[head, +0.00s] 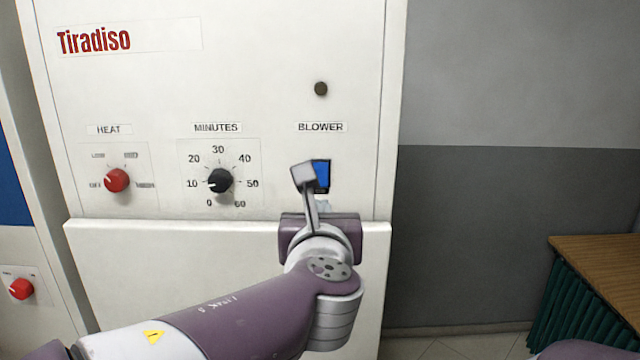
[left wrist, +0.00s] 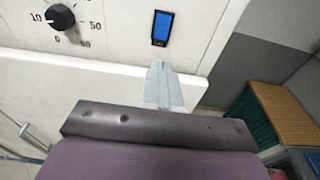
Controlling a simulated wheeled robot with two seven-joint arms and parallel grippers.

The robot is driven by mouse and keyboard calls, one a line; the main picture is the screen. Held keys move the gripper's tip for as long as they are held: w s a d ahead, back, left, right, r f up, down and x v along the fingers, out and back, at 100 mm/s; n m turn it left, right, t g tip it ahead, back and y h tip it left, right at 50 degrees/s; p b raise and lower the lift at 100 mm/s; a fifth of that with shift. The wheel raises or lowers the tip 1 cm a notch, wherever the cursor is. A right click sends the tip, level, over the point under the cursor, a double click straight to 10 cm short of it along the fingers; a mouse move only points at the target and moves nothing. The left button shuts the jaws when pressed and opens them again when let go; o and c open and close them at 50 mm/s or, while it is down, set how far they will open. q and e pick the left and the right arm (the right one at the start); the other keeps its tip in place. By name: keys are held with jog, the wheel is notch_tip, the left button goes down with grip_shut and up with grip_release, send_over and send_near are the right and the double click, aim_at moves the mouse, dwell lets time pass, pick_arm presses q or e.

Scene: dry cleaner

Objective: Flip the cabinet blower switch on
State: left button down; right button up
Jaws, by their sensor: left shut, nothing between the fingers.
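The blower switch (head: 323,174) is a blue rocker in a dark frame under the "BLOWER" label on the white cabinet front. A grey part of my left arm covers its left side in the head view. The whole switch shows in the left wrist view (left wrist: 162,28). My left gripper (head: 322,205) is shut and empty, with its pale fingers pointing at the panel just below the switch. In the left wrist view the fingertips (left wrist: 158,66) show below the switch, with a gap between them in the picture. I cannot tell whether the fingers touch the panel. My right gripper is not in view.
A red heat knob (head: 116,180) and a black minutes knob (head: 220,180) sit left of the switch. A round dark button (head: 321,89) is above it. A white lower panel (head: 170,260) juts out below. A wood-topped table (head: 600,262) stands at the right.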

aim_at(321, 184)
pick_arm(q)
jog(key=w+p, duration=0.1)
jog(key=w, duration=0.2)
jog(key=w+p, duration=0.1)
jog(key=w, duration=0.2)
jog(key=w+f+p, duration=0.1)
jog(key=w, duration=0.3)
jog(key=shift+p, duration=0.4)
jog(key=shift+w+f, duration=0.15)
jog(key=shift+w, duration=0.35)
